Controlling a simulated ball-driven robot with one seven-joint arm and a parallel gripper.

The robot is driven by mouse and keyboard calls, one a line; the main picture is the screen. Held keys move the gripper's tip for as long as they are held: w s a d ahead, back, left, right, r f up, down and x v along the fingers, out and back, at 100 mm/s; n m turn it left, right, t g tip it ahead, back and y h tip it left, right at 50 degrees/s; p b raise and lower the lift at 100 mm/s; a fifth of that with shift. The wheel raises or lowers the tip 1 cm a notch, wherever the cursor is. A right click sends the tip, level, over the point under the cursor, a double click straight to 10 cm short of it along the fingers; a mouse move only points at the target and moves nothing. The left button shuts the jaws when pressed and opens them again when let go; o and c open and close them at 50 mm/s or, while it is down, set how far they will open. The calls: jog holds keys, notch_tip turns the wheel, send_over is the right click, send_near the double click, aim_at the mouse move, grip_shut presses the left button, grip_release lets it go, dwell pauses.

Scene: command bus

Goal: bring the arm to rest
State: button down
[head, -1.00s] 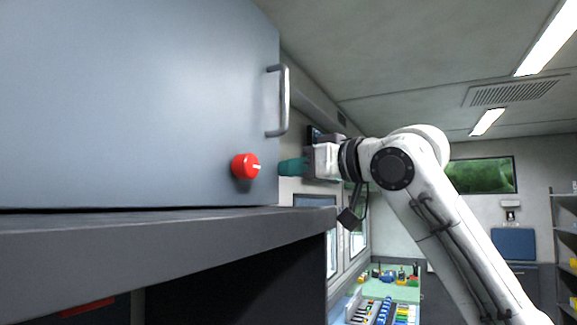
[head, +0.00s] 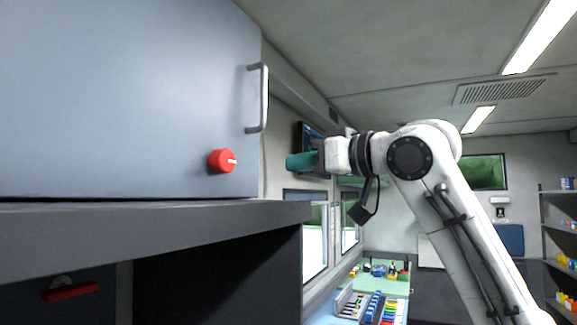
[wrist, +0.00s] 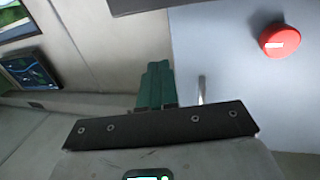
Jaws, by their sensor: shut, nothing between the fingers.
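My gripper (head: 290,162) has green fingers that are shut and empty. In the head view it points left, in mid-air to the right of a grey cabinet door (head: 110,90), clear of the door's metal handle (head: 264,98) and red knob (head: 222,161). In the wrist view the closed green fingers (wrist: 156,72) show in the middle, with the cabinet door (wrist: 230,70) and red knob (wrist: 279,40) to the right. My white arm (head: 440,170) is raised and bent at the elbow.
A dark shelf edge (head: 150,235) runs under the cabinet. A green counter (head: 385,285) with several coloured items stands below the arm. Shelves (head: 560,240) stand at the far right. A wall screen (wrist: 28,70) hangs left in the wrist view.

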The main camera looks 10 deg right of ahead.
jog(key=s+d+b, duration=0.2)
jog(key=s+d, duration=0.3)
jog(key=d, duration=0.1)
jog(key=shift+d, duration=0.25)
